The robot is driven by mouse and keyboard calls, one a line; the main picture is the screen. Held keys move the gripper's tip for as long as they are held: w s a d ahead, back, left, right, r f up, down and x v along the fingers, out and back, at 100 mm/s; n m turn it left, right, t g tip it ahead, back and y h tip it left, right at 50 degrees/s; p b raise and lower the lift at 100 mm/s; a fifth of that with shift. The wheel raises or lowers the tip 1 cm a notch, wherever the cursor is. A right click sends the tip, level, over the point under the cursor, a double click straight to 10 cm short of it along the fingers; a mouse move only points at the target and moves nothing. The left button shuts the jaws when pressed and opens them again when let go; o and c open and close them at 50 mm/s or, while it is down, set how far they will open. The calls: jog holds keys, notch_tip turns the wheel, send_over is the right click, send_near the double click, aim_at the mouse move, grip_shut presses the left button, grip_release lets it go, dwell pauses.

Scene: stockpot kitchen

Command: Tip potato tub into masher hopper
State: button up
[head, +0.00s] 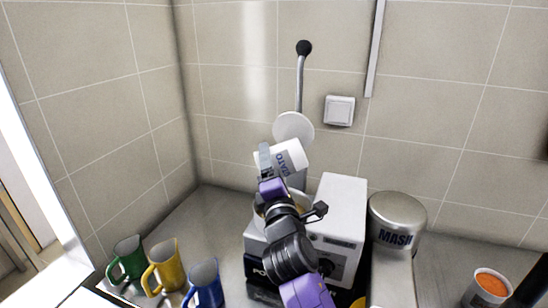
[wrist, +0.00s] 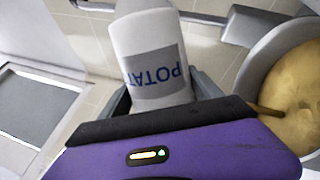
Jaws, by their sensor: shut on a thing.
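The white potato tub (head: 291,157), with blue letters on a grey label, is tilted well over in the air above the masher. It also shows in the wrist view (wrist: 140,35). My gripper (head: 268,165) is shut on the tub's side. The tub's mouth and inside are hidden. The masher (head: 340,205) is a white box with a dark front. Its round hopper (head: 257,219) is partly hidden behind my arm. In the wrist view, a round grey rim (wrist: 250,75) at the right holds a yellow mass (wrist: 296,82).
A lever with a black knob (head: 303,47) and white disc (head: 293,127) rises behind the tub. A grey-topped cylinder marked MASH (head: 397,212) stands right. Green (head: 127,258), yellow (head: 164,266) and blue (head: 205,284) jugs stand left. An orange-filled cup (head: 490,286) is far right.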

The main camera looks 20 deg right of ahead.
aim_at(259, 169)
jog(key=shift+w+a+f+n+y+p, duration=0.15)
jog(key=shift+a+n+y+p, duration=0.5)
jog(key=shift+n, duration=0.8)
jog(key=shift+a+f+n+y+p, duration=0.15)
jog(key=shift+a+n+p, duration=0.2)
jog(key=shift+n+p, duration=0.9)
jog(key=shift+w+a+f+n+y+p, duration=0.15)
jog(key=shift+a+n+y+p, duration=0.35)
jog(key=shift+n, duration=1.2)
